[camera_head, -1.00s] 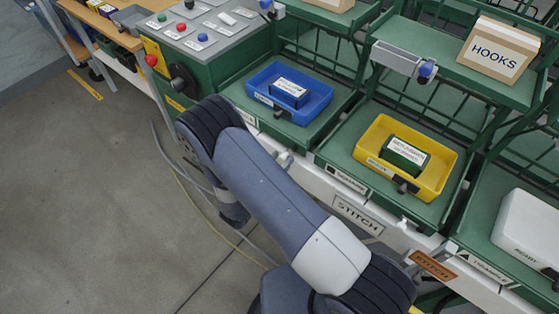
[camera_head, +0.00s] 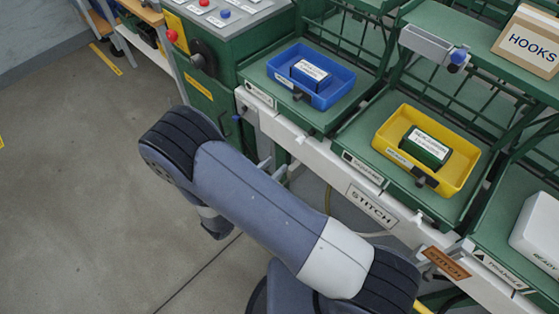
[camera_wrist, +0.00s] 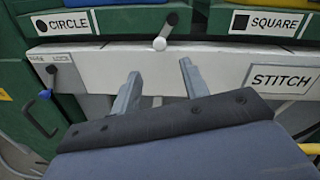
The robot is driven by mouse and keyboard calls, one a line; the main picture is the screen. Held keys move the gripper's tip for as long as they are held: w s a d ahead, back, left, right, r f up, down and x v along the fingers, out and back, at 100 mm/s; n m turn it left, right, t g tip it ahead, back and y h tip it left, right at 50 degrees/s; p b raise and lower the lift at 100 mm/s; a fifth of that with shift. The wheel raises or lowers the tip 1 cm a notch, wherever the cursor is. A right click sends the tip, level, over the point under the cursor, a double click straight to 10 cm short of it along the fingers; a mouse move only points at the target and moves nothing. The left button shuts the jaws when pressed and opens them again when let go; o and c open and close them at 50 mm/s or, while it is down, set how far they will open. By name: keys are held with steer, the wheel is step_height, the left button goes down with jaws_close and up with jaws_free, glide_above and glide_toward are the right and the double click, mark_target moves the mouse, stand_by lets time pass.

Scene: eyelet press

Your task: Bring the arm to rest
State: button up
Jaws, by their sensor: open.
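My gripper (camera_wrist: 160,90) shows in the wrist view with its two grey fingers spread apart and nothing between them. The fingers point at the white rail (camera_wrist: 210,65) of the bench, below the "CIRCLE" label (camera_wrist: 62,23) and the "SQUARE" label (camera_wrist: 265,22). In the head view my arm is folded in front of the bench over the floor. Only fingertips (camera_head: 272,166) of my gripper show there, beyond the arm, and the rest is hidden by it. I cannot tell whether the fingers touch the rail.
A blue tray (camera_head: 340,96) and a yellow tray (camera_head: 460,170) stand on the green bench, each holding a labelled block. A "STITCH" sign (camera_head: 372,207) is on the front rail. A control panel (camera_head: 245,22) and a "HOOKS" box (camera_head: 530,42) are behind.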

mark_target(297, 144)
steer(key=shift+s+a, duration=0.1)
steer(key=shift+s, duration=0.05)
steer(key=p+x, duration=0.2)
steer(key=x, duration=0.9)
steer(key=shift+r, duration=0.1)
steer(key=shift+a, duration=0.1)
stand_by(0.4)
